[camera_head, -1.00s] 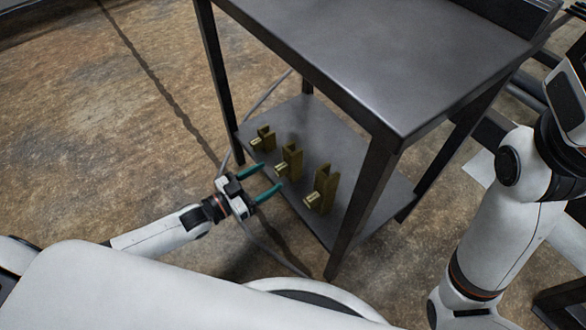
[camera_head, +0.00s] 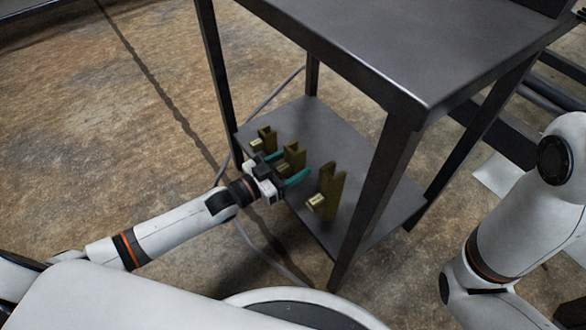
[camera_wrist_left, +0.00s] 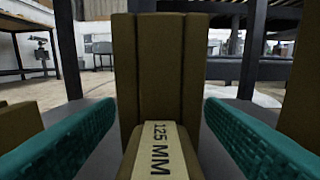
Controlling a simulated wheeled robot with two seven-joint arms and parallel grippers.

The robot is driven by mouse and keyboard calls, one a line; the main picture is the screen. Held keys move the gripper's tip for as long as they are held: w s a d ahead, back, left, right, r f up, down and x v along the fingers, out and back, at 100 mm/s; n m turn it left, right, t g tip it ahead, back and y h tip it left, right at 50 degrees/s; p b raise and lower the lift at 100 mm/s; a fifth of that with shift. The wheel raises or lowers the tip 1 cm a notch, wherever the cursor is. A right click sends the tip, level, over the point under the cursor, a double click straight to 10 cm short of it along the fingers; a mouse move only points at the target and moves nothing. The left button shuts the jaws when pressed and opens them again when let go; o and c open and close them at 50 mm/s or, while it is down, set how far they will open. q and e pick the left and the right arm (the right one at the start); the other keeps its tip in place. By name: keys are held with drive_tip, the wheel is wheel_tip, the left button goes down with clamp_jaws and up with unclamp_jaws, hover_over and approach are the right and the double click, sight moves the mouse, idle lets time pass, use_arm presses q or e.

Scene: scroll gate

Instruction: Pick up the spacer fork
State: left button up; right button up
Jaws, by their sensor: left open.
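Three olive-brown spacer forks stand upright on the lower shelf (camera_head: 300,117) of a dark metal table. They are a far one (camera_head: 266,137), a middle one (camera_head: 293,154) and a near, taller one (camera_head: 328,190). My left gripper (camera_head: 284,168) is open, its teal fingers on either side of the middle fork. In the left wrist view the middle fork (camera_wrist_left: 158,62) stands straight ahead between the fingers, its label (camera_wrist_left: 160,150) reading 125 MM. Gaps show between the fingers and the fork. My right gripper is out of view.
The tabletop (camera_head: 400,50) hangs above the shelf, and its front leg (camera_head: 372,195) stands right of the near fork. Neighbouring forks flank my left gripper closely. A cable (camera_head: 262,255) lies on the floor by the shelf.

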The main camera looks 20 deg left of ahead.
use_arm(q)
drive_tip(key=shift+c, duration=0.5)
drive_tip(key=c, duration=1.2)
drive_tip(key=shift+r, duration=0.1)
clamp_jaws()
